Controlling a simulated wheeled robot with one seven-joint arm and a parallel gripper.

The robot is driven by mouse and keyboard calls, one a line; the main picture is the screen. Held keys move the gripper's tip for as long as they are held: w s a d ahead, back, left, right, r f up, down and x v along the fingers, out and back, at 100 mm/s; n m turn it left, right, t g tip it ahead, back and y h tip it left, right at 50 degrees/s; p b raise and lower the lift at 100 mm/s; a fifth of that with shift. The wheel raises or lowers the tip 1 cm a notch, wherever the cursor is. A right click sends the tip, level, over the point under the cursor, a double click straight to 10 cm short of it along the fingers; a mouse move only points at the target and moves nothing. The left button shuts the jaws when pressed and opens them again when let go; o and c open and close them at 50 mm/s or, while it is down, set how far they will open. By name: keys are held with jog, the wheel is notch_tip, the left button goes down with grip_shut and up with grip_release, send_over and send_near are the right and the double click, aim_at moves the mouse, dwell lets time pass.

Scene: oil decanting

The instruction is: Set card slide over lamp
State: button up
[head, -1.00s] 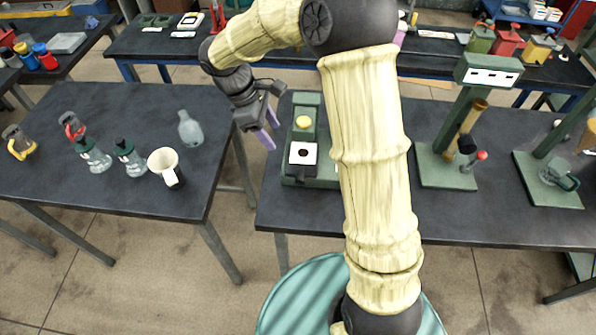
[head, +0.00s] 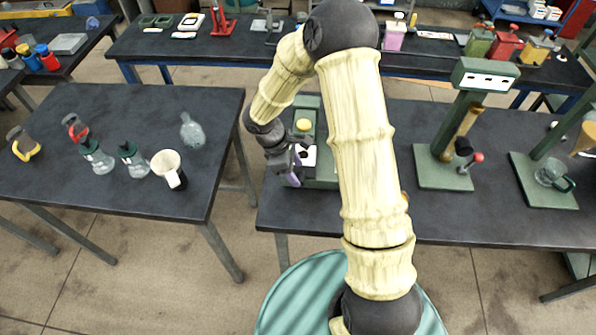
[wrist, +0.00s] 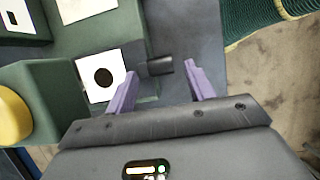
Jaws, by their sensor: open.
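The card slide, a white square card with a black round spot (wrist: 100,75), sits in the green device. In the head view the card (head: 310,155) is partly covered by my gripper (head: 295,168). In the wrist view my gripper (wrist: 160,78) is open, with its purple fingers apart at the device's edge. A short dark cylindrical knob (wrist: 160,66) sticks out beside the card and shows between the fingertips; contact cannot be told. A plain white square panel (wrist: 85,8) lies on the device beyond the card; I cannot tell whether it is the lamp.
The green device has a yellow button (head: 303,125) on its raised block. A green stand (head: 445,165) is to the right on the same dark table (head: 480,215). The left table (head: 60,165) holds several flasks and a white mug (head: 165,163). A floor gap separates the tables.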

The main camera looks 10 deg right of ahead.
jog(key=shift+x, duration=1.15)
jog(key=shift+c, duration=0.2)
grip_shut()
jog(key=shift+d, duration=0.1)
